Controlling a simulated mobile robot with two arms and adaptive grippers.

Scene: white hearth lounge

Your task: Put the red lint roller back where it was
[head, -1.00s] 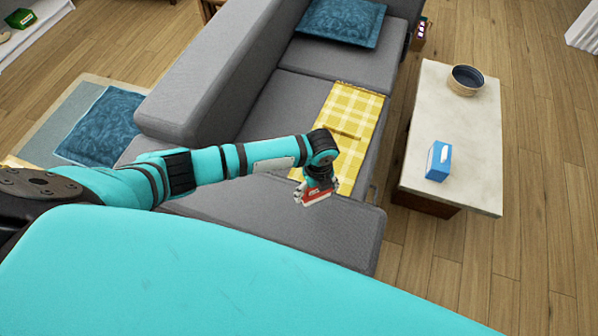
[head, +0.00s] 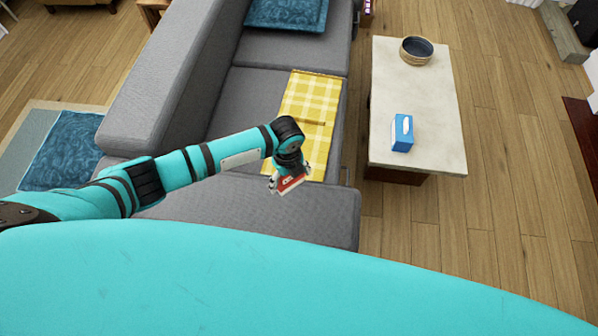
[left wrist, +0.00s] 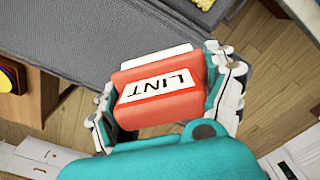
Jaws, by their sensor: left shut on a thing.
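The red lint roller (left wrist: 158,88) has a white label reading LINT. In the left wrist view it sits between the two fingers of my left gripper (left wrist: 165,100), which is shut on it. In the head view my left gripper (head: 288,178) holds the red lint roller (head: 292,183) over the near part of the grey sofa (head: 240,210), just in front of the yellow checked blanket (head: 308,95). How high it is above the seat is hard to tell. My right gripper is not in view.
A pale coffee table (head: 420,90) stands right of the sofa, with a blue tissue box (head: 402,135) and a dark bowl (head: 416,50) on it. Blue cushions lie on the sofa (head: 286,14) and at the left (head: 65,148). Wood floor is clear right of the table.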

